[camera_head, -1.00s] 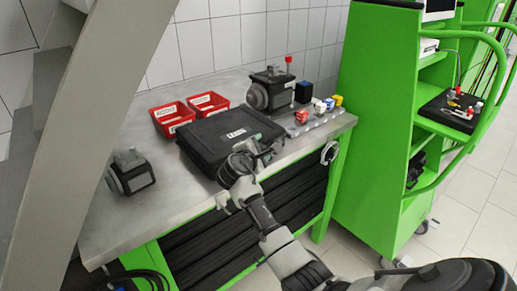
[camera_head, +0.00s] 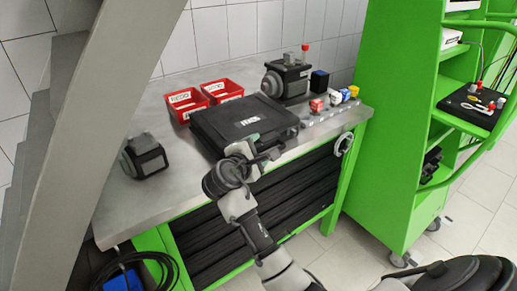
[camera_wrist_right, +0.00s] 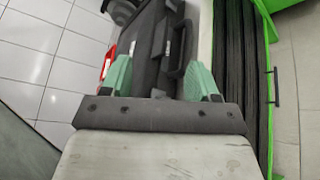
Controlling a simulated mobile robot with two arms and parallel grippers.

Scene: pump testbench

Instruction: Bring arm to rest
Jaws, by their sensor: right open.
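My right arm reaches in from the lower right. My right gripper (camera_head: 262,143) is at the front edge of a black case (camera_head: 215,122) in the head view. In the right wrist view the two green fingers (camera_wrist_right: 160,82) are spread apart with nothing held between them. The case's handle (camera_wrist_right: 186,45) lies beyond the fingers; I cannot tell whether a finger touches the case. My left gripper is out of sight.
The metal workbench (camera_head: 115,208) carries two red bins (camera_head: 187,105), a pump (camera_head: 286,80), a dark device (camera_head: 145,156) and small coloured parts (camera_head: 335,98). A green shelf cart (camera_head: 385,130) stands at the right. Floor shows between bench and cart.

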